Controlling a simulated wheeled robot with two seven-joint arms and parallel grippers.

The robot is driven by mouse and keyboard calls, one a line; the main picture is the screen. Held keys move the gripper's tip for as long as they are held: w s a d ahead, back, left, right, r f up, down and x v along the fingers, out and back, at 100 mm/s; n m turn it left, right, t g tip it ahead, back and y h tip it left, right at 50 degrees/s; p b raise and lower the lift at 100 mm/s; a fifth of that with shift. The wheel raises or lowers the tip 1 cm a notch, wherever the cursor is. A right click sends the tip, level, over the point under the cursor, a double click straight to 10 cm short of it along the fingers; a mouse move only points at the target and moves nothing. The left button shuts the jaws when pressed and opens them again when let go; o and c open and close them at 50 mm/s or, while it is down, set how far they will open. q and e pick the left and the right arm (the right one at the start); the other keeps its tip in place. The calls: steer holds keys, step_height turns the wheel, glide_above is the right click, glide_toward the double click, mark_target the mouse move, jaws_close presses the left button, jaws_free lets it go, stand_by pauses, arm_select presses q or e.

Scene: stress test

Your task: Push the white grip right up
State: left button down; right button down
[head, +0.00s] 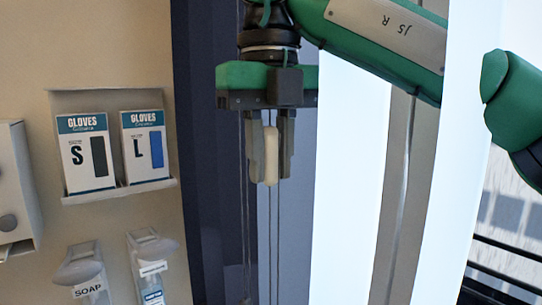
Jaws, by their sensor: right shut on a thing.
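The white grip (271,163) is a slim upright bar, seen in the middle of the head view in front of a dark blue panel. My right gripper (270,160) comes down from above and is shut on the white grip, with a grey finger on each side of it. The lower end of the grip shows at the fingertips. Thin vertical cords (274,240) hang below and beside it. Whether they join the grip is hard to tell. My left gripper is not in view.
A wall rack with two glove boxes (86,153) hangs at the left. Below it are a soap dispenser (86,275) and a second dispenser (152,265). A white dispenser (14,190) is at the left edge. A bright window (345,190) lies right of the panel.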

steer(key=shift+d+r, duration=0.1)
steer(key=shift+r, duration=0.25)
steer(key=c, duration=1.2)
jaws_free()
steer(key=shift+w, duration=0.1)
steer(key=shift+c, duration=0.2)
steer(key=shift+f, duration=0.15)
steer(key=shift+r, duration=0.5)
arm_select(q)
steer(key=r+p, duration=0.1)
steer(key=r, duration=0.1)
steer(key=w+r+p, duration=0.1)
steer(key=p, duration=0.1)
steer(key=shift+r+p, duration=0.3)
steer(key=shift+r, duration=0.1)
arm_select(e)
step_height(320, 180, up, 13)
steer(key=shift+f, duration=0.1)
